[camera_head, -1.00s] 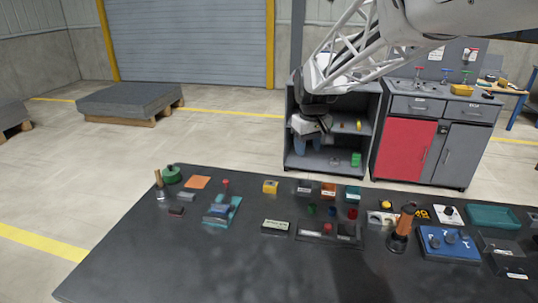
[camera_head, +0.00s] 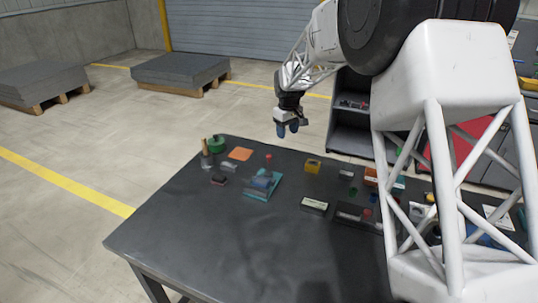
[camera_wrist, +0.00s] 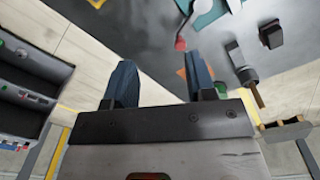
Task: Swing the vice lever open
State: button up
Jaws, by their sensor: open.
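The vice (camera_head: 260,183) is a blue-grey body on a teal base on the dark table, with its lever's red knob (camera_head: 269,157) standing up behind it. In the wrist view the red knob (camera_wrist: 180,44) sits on a grey lever that runs up toward the teal base (camera_wrist: 203,12) at the top edge, where the vice is cut off. My gripper (camera_head: 288,128) hangs beyond the table's back edge, above and behind the vice. Its two blue fingers (camera_wrist: 158,65) are apart with nothing between them, and the knob is clear of both.
An orange square (camera_head: 240,153), a green round thing (camera_head: 216,144) and a wooden-handled tool (camera_head: 205,155) lie left of the vice. A yellow block (camera_head: 312,165) and a dark labelled block (camera_head: 314,205) are right of it. The table's front left is clear.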

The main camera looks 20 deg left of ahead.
jog(key=n, duration=0.1)
send_over(269, 155)
notch_tip(269, 155, down, 6)
jog(key=shift+a+r, duration=0.1)
jog(key=shift+f, duration=3.95)
grip_shut()
